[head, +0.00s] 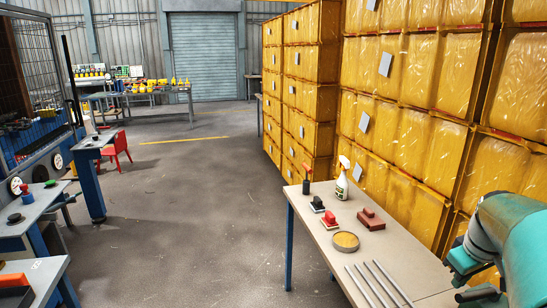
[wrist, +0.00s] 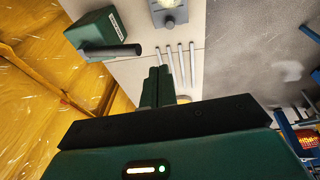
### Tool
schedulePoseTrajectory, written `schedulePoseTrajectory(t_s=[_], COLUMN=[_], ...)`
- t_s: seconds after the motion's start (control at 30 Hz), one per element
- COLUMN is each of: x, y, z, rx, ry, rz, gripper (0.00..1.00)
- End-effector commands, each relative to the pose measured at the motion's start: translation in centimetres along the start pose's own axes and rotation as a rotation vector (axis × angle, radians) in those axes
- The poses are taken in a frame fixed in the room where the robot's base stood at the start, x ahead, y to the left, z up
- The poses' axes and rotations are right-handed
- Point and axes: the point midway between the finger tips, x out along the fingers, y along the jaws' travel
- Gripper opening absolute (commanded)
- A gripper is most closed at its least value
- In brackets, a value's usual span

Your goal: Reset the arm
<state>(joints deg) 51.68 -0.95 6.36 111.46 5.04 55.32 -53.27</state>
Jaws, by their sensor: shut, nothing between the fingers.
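My gripper (wrist: 158,72) shows in the wrist view with its two dark green fingers together and nothing between them. It points over a pale worktop (wrist: 214,50). In the head view my teal arm reaches in at the lower right, over the near right end of the workbench (head: 322,222). Several thin metal rods (head: 372,283) lie side by side on that bench. The rods also show in the wrist view (wrist: 182,62), beyond the fingertips. My gripper touches none of the things in view, as far as I can tell.
A green box with a dark handle (wrist: 96,33) is near my gripper. Stacked yellow wrapped containers (head: 410,120) line the right. The middle floor is clear.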

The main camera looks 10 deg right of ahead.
Motion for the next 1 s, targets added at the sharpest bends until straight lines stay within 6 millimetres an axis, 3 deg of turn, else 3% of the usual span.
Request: schedulePoseTrajectory(t_s=[0.1, 0.27, 0.4, 0.6, 0.8, 1.0], x=[-2.0, -4.3, -5.8, -6.9, -7.0, -6.9], y=[-5.9, -14.1, -20.6, -28.3, -32.1, -32.5], z=[-2.1, -2.9, -2.1, 0.8, 3.1, 3.5], rx=[-0.004, 0.022, 0.046, 0.086, 0.119, 0.129], ry=[0.030, 0.085, 0.143, 0.225, 0.268, 0.271], rz=[0.014, 0.020, 0.006, -0.049, -0.102, -0.111], gripper=[0.00, 0.00, 0.00, 0.00, 0.00, 0.00])
